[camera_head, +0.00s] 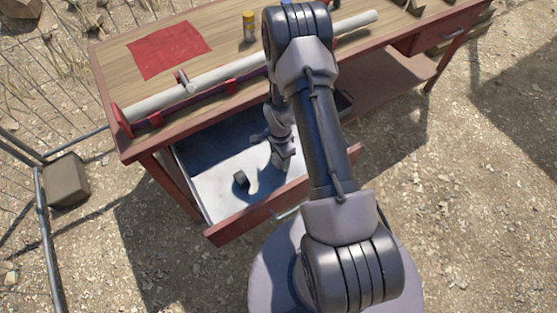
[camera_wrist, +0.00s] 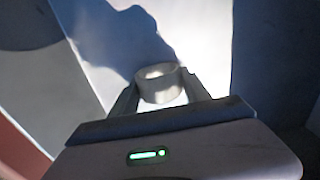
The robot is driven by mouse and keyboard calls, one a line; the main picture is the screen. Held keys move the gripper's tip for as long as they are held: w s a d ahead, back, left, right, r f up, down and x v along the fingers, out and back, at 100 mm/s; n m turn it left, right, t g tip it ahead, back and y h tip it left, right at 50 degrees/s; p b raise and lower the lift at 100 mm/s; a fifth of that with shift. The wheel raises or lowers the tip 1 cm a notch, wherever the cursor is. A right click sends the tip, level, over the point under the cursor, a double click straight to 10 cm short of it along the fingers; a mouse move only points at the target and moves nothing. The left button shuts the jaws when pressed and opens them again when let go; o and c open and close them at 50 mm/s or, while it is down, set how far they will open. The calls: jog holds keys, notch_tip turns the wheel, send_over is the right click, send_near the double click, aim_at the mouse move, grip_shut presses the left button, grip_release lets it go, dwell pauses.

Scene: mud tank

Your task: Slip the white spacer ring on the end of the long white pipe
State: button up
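The long white pipe (camera_head: 215,77) lies along the table top in red supports, with its near-left end at a red end plate and its far-right end bare. My arm hides part of its middle. My gripper (camera_head: 283,160) points down inside the open drawer. In the wrist view the white spacer ring (camera_wrist: 158,86) sits between the two fingertips of my gripper (camera_wrist: 160,90), which touch its sides. The ring's opening faces up in that view. In the head view the ring is hidden or too small to make out.
The open drawer (camera_head: 230,232) has a pale floor and a small grey piece (camera_head: 241,180) on it. A red cloth (camera_head: 168,50) and a yellow-capped bottle (camera_head: 249,27) are on the table. A metal fence stands at left.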

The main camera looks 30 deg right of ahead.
jog(key=c, duration=0.4)
jog(key=shift+o, duration=0.2)
jog(key=shift+r+p, duration=2.4)
jog(key=shift+r, duration=1.65)
